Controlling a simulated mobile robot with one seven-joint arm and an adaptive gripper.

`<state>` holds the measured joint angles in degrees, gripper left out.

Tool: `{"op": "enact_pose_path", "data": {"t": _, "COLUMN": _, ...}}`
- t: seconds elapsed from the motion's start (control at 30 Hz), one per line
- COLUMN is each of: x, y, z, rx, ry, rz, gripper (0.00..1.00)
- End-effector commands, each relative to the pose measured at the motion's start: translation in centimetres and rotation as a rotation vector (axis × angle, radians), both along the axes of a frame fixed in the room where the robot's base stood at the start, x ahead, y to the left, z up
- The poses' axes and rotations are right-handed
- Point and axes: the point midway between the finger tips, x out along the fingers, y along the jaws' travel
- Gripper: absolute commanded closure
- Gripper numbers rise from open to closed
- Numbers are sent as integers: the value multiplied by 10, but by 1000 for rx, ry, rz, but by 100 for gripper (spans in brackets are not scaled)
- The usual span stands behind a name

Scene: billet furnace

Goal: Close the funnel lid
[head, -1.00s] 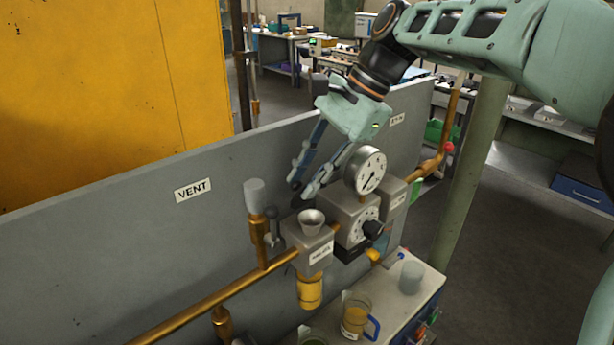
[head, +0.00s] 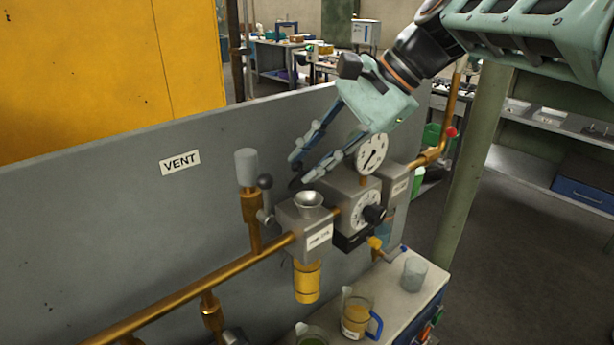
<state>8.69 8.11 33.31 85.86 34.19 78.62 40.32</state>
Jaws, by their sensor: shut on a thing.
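The metal funnel (head: 308,201) stands mouth up on a grey labelled block on the copper pipe. Its mouth is uncovered. My gripper (head: 296,172) reaches down from the upper right, with its fingertips just above and behind the funnel. The fingers look shut on a small dark piece, seemingly the funnel lid (head: 295,183), at the funnel's back left edge. The fingers hide much of this piece, so its exact tilt cannot be told.
A pressure gauge (head: 372,154) and a black-knobbed dial unit (head: 366,212) stand close right of the funnel. A black-balled lever (head: 265,182) and grey-capped pipe (head: 247,168) stand left. A grey panel (head: 120,220) runs behind. A jug (head: 356,317) and beaker (head: 413,273) stand below.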

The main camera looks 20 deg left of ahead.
Motion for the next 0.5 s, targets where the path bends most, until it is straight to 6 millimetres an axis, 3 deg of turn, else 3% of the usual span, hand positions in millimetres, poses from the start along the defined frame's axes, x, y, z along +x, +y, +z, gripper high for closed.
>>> {"op": "enact_pose_path", "data": {"t": 0.03, "x": 0, "y": -3, "z": -10, "rx": 25, "ry": -19, "rz": -5, "gripper": 100}}
{"op": "enact_pose_path", "data": {"t": 0.5, "x": -7, "y": -14, "z": -13, "rx": 224, "ry": -120, "rz": -1, "gripper": 100}}
